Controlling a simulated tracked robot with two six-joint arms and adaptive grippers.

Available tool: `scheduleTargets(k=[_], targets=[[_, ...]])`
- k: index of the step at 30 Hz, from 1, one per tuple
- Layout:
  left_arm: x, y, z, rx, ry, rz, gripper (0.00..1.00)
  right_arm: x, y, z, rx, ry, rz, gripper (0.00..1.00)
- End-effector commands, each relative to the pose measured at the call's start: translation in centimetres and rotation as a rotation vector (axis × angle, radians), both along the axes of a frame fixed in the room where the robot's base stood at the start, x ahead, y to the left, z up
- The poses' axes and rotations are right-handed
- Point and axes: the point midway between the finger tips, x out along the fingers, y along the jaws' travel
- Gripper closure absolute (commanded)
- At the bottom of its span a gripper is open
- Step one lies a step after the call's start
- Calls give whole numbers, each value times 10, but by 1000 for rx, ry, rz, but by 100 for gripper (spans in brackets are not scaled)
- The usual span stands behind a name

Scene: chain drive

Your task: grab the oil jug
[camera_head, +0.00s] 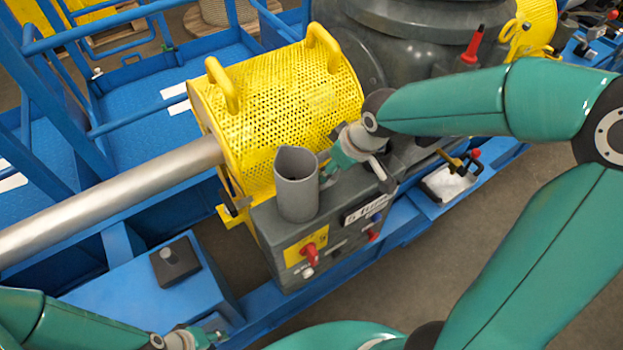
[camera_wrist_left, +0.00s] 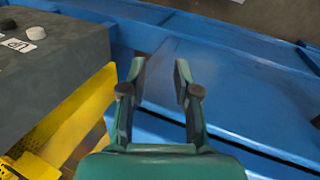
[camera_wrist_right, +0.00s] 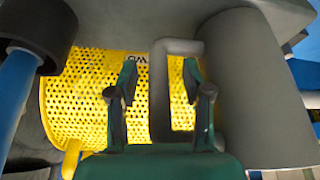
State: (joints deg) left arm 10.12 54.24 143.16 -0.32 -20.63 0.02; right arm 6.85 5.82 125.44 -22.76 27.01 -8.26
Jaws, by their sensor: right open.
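The oil jug (camera_head: 297,185) is a grey open-topped cylinder. It stands upright on the grey control box beside the yellow guard. In the right wrist view the jug body (camera_wrist_right: 262,95) fills the right side, and its handle (camera_wrist_right: 160,95) shows between my finger tips. My right gripper (camera_head: 338,162) is open at the handle side of the jug; the right wrist view also shows the open fingers (camera_wrist_right: 158,85). I cannot tell whether they touch the handle. My left gripper (camera_wrist_left: 158,85) is open and empty above blue metal, low at the left in the head view (camera_head: 218,336).
The perforated yellow guard (camera_head: 285,105) stands just behind the jug. The grey control box (camera_head: 340,228) has red knobs on its front. A steel shaft (camera_head: 110,198) runs in from the left. Blue rails (camera_head: 110,40) stand at upper left. Grey floor is open at right.

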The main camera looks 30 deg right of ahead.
Motion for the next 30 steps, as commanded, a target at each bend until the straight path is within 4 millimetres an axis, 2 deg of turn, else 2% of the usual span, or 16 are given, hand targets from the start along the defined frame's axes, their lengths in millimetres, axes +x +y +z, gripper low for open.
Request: scheduleTargets(k=[4, 12, 13, 30], targets=[[0, 0, 0, 0, 0, 0, 69, 0, 0, 0, 0, 0, 0, 52], [0, 0, 0, 0, 0, 0, 69, 0, 0, 1, 0, 0, 0, 97], [0, 0, 0, 0, 0, 0, 69, 0, 0, 1, 0, 0, 0, 100], [0, 0, 0, 0, 0, 0, 69, 0, 0, 2, 0, -3, -1, 100]])
